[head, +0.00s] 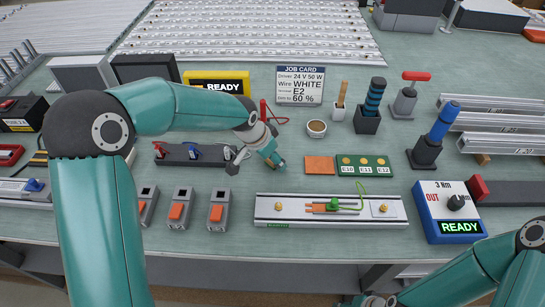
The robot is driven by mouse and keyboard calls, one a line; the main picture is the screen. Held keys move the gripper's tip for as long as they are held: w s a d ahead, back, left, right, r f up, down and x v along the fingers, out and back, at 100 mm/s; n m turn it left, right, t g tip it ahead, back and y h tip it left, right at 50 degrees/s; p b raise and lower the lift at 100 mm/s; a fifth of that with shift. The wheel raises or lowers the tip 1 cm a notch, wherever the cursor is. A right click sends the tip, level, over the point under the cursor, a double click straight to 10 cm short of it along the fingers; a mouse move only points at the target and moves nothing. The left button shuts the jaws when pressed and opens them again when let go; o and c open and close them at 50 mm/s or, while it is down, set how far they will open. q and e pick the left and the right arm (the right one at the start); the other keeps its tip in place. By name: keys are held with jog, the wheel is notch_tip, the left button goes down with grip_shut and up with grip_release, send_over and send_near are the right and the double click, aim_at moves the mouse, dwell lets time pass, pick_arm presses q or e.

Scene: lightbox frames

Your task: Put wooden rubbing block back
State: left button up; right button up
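No wooden rubbing block can be made out for certain. A flat orange-brown rectangle (319,165) lies on the bench left of the green board with several round brass-coloured pieces; I cannot tell whether it is a block or a pad. My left gripper (273,160) points down over the bench, left of this rectangle and apart from it. Its fingers are small and partly hidden by the wrist, so neither their opening nor anything between them shows clearly. My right arm crosses the bottom right corner; its gripper is out of the frame.
A rail (290,210) with a green clip lies in front, beside a blue READY box (447,212). Behind stand a small cup (317,128), a brush holder (339,111) and upright tools. A dark rack (190,154) is left of my gripper. Bare bench lies between rail and orange-brown rectangle.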

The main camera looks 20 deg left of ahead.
pick_arm(q)
jog(key=v, duration=1.2)
jog(key=shift+b, duration=0.35)
jog(key=shift+s, duration=0.1)
